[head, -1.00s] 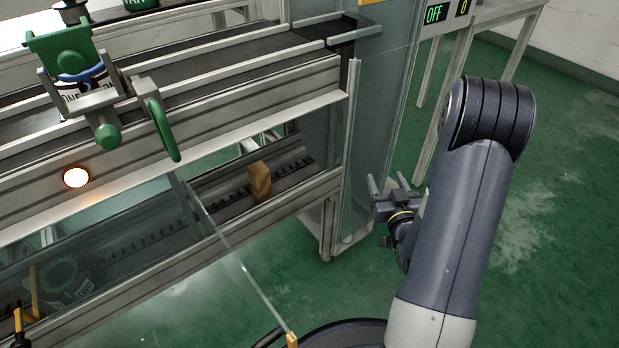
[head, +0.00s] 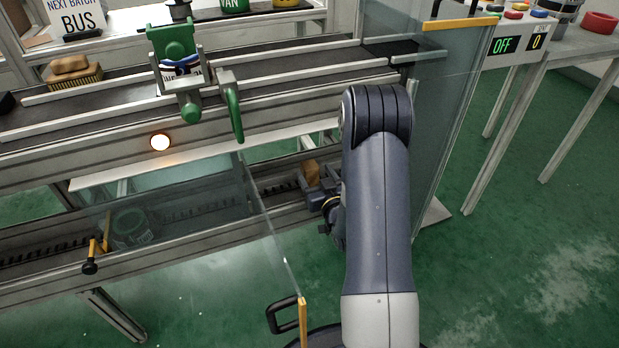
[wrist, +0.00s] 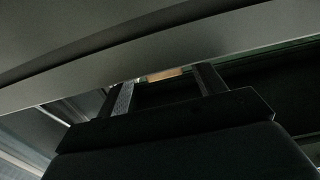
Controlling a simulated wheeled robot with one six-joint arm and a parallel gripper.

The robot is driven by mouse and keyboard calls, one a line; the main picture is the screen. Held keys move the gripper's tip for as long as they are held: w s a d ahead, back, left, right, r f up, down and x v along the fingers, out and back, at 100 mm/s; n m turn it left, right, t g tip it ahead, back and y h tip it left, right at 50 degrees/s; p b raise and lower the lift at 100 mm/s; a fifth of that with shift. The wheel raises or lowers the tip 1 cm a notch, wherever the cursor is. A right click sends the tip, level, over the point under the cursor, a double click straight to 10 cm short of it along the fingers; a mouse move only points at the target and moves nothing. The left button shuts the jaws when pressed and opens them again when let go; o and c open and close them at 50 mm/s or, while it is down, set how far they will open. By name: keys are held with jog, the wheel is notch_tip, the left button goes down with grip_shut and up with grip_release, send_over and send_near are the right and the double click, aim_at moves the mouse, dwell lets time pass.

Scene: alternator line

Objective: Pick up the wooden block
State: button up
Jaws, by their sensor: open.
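The wooden block (head: 310,171) is tan and stands on the lower rail of the conveyor frame, below the belt. My gripper (head: 307,184) is open in front of it in the head view, and its fingers overlap the block's lower part there. In the wrist view the block (wrist: 164,75) is a small tan patch beyond and between the two open fingers (wrist: 165,88). Most of the block is hidden in that view. I cannot tell whether a finger touches it.
A clear panel with a yellow-edged handle (head: 303,322) stands left of my arm. The upper belt (head: 120,97) carries a green clamp fixture (head: 178,75) and overhangs the lower rail. A tall glass guard (head: 440,110) is to the right. A pale cylinder (head: 131,228) is behind the lower-left glass.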

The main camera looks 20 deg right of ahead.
jog(key=w+p, duration=0.1)
jog(key=w, duration=0.3)
jog(key=shift+a+r, duration=0.1)
jog(key=shift+a, duration=0.05)
jog(key=c, duration=1.4)
jog(key=shift+r, duration=0.1)
